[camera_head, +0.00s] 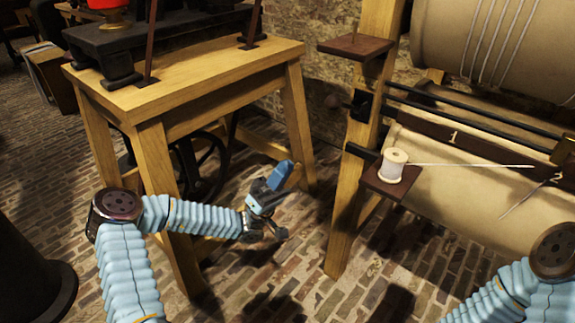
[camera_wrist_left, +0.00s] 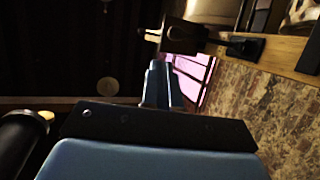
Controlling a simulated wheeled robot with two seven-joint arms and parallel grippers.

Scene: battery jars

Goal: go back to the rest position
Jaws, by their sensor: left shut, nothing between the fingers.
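My left gripper (camera_head: 282,175) is in the middle of the head view, over the brick floor, between the wooden table and the roller frame. Its blue fingers are together with nothing between them. The fingers also show in the left wrist view (camera_wrist_left: 160,85), pointing away from the camera, apart from everything around them. My left arm comes in from the lower left of the head view, bent at a dark joint. My right arm shows at the lower right corner of the head view; its gripper is out of the picture.
A wooden table (camera_head: 180,85) with a black machine stands to the left. To the right is a wooden frame (camera_head: 349,190) with large pale rollers. A thread spool (camera_head: 393,165) sits on a small brown shelf (camera_head: 385,187). Another small shelf (camera_head: 356,47) is above. Brick floor (camera_head: 290,260) lies open between.

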